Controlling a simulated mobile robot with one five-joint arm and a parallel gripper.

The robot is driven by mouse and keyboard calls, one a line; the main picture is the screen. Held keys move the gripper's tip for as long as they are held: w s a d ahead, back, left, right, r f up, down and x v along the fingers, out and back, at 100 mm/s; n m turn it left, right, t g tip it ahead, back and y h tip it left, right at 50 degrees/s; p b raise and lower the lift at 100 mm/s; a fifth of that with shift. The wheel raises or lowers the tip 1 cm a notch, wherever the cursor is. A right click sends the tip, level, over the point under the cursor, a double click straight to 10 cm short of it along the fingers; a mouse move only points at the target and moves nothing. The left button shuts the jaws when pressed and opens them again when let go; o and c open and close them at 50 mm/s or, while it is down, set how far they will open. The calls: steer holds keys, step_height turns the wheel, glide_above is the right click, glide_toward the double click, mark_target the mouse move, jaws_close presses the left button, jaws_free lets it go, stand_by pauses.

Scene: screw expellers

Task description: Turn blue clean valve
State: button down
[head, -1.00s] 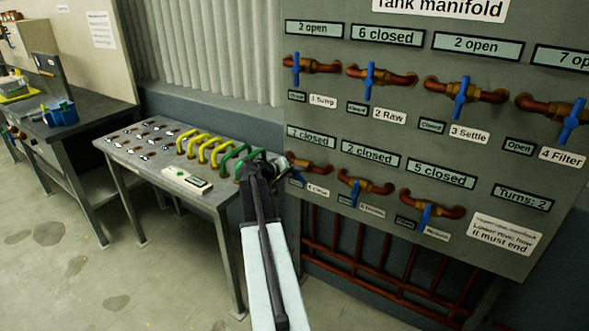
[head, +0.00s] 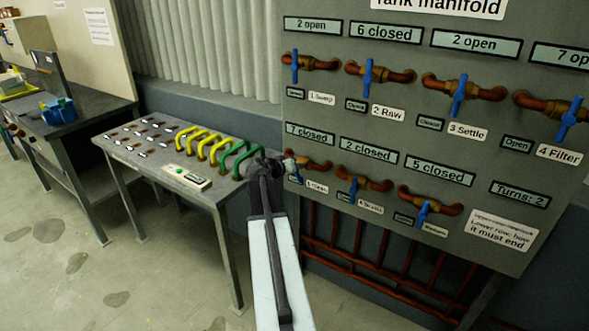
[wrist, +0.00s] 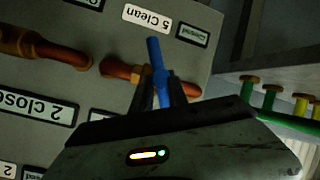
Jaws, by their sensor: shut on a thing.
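The clean valve is the leftmost of the lower row on the grey tank manifold panel, with a copper pipe (head: 318,165) and a "5 Clean" label (head: 317,187). Its blue handle (wrist: 154,52) shows in the wrist view, where the picture is upside down, beside the "5 Clean" label (wrist: 146,20) and a plate reading "Closed" (wrist: 194,33). My gripper (wrist: 163,86) is shut on this handle, its dark fingers on either side. In the head view my gripper (head: 286,164) is at the valve and hides part of it.
Other blue-handled valves, such as Raw (head: 367,76) and Settle (head: 458,96), are close by on the panel. A metal table (head: 140,167) with yellow and green handles (head: 238,158) stands left of my arm. Red pipes (head: 370,262) run below the panel. Floor is open at lower left.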

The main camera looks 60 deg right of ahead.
steer(key=shift+w+a, duration=0.1)
steer(key=c, duration=1.3)
jaws_free()
steer(key=p+v, duration=0.3)
steer(key=v, duration=0.4)
steer(key=shift+a+r, duration=0.1)
steer(key=shift+a, duration=0.3)
steer(key=shift+a, duration=0.1)
